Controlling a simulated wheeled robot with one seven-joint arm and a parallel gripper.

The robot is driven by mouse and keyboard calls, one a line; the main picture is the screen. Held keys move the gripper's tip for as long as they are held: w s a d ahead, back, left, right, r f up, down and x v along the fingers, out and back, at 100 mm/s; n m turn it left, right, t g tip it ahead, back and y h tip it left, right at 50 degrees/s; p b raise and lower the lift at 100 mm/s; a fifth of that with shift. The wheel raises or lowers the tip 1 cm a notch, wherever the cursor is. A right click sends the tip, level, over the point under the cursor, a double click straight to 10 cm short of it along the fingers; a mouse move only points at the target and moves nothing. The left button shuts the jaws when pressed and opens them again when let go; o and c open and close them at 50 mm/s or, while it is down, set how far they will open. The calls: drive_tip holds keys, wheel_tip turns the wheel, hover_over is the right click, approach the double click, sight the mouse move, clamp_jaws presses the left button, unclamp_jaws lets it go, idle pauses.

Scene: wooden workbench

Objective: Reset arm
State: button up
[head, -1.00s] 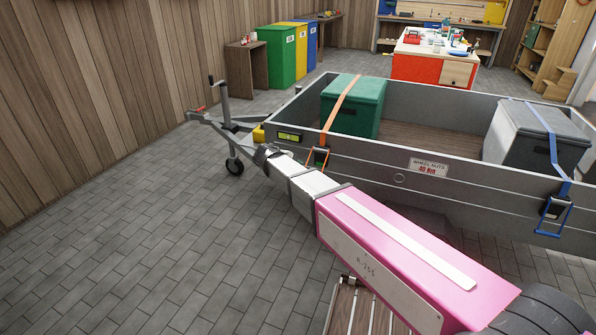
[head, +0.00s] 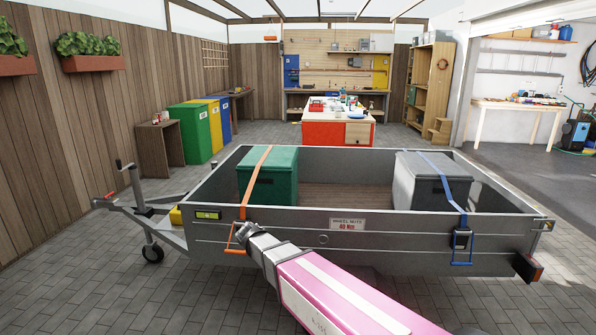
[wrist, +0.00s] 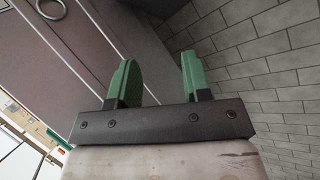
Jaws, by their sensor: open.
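My gripper (head: 243,231) is at the end of my pink and grey arm, in front of the trailer's near side wall. In the wrist view its two green fingers (wrist: 160,80) stand apart with nothing between them. In the head view it overlaps the lower end of the orange strap (head: 254,185), just right of that strap's orange handle (head: 235,243). I cannot tell whether it touches them. The orange strap runs over a green box (head: 275,178) in the grey trailer (head: 400,252).
A grey box (head: 420,185) under a blue strap (head: 447,180) sits at the trailer's right. The drawbar and jockey wheel (head: 152,253) stick out at left. Colored bins (head: 190,132) and a red workbench (head: 337,132) stand behind. Paved floor (head: 100,300) is clear at front left.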

drive_tip(key=s+d+f+m+g+y, duration=0.1)
drive_tip(key=s+d+m, duration=0.2)
drive_tip(key=d, duration=0.6)
drive_tip(key=s+d+f+m+g+y, duration=0.1)
drive_tip(key=s+d+m, duration=0.3)
drive_tip(key=d, duration=0.6)
drive_tip(key=s+d+f+m+g+y, duration=0.2)
drive_tip(key=s+d, duration=0.3)
drive_tip(key=d, duration=0.5)
drive_tip(key=shift+d+m+y, duration=0.2)
drive_tip(key=shift+m+y, duration=0.4)
drive_tip(key=shift+m, duration=0.1)
